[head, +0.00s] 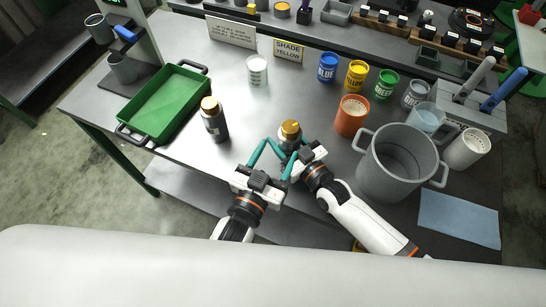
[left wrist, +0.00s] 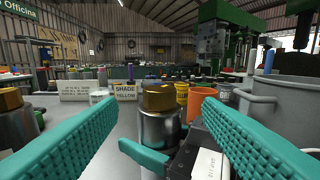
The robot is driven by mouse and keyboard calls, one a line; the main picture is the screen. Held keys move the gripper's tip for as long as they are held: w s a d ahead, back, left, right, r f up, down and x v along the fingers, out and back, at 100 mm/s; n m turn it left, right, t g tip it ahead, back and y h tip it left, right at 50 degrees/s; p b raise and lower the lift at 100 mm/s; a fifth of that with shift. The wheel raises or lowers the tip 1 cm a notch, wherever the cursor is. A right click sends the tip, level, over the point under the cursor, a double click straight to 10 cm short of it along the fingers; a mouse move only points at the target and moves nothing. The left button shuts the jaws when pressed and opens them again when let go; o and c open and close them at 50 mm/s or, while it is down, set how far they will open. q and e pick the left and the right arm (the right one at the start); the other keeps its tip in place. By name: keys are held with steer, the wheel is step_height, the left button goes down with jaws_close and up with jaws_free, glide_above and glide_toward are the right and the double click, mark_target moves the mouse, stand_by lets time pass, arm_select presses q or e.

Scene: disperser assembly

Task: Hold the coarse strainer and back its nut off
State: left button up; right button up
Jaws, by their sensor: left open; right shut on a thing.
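A grey metal strainer with a gold nut on top (head: 290,131) stands upright near the table's front edge. It also shows in the left wrist view (left wrist: 160,128), its nut seated on its top. My right gripper (head: 292,151) is shut on its body, below the nut. My left gripper (head: 280,148) is open, its teal fingers spread either side of the strainer, apart from the nut; they also show in the left wrist view (left wrist: 160,115). A second, similar gold-topped strainer (head: 214,122) stands to the left. No marking shows which is coarse.
A green tray (head: 165,103) lies at left. An orange cup (head: 352,116) and a large grey pot (head: 400,165) stand close on the right. A white cup (head: 257,70), paint cans and a "SHADE YELLOW" sign (head: 289,50) are behind. A blue cloth (head: 459,218) lies at front right.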

arm_select(q)
steer(key=shift+s+a, duration=0.2)
steer(key=shift+s, duration=0.35)
steer(key=m+g+h, duration=0.5)
steer(key=m+g, duration=0.2)
steer(key=g, duration=0.2)
glide_toward(289, 127)
steer(key=x, duration=1)
steer(key=shift+w+d, duration=0.1)
steer(key=shift+d, duration=0.05)
steer(key=shift+c, duration=0.6)
steer(key=shift+f, duration=0.1)
steer(key=c, duration=0.9)
